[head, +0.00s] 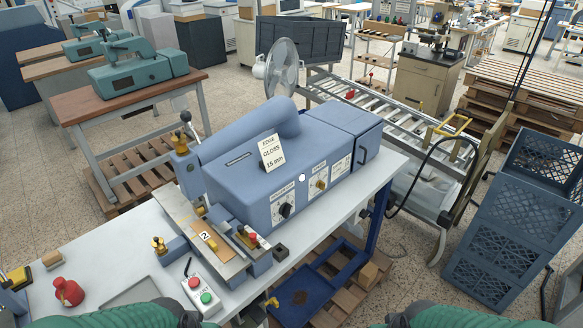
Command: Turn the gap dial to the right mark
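A blue stamping machine (240,185) stands on the light table. Its front face has a black dial (286,210) and, to the right, a brass-coloured dial (320,184), each on a white marked plate. The plate lettering and dial marks are too small to read, so I cannot tell which is the gap dial or where either points. A white card (271,152) on the machine reads "EDGE GLOSS 15 mm". My green left and right arms show at the bottom edge, well below and apart from the dials. Dark parts show at their inner ends, but no gripper fingers are visible.
A third white plate (342,166) is right of the dials. Blue crates (505,232) stand at right.

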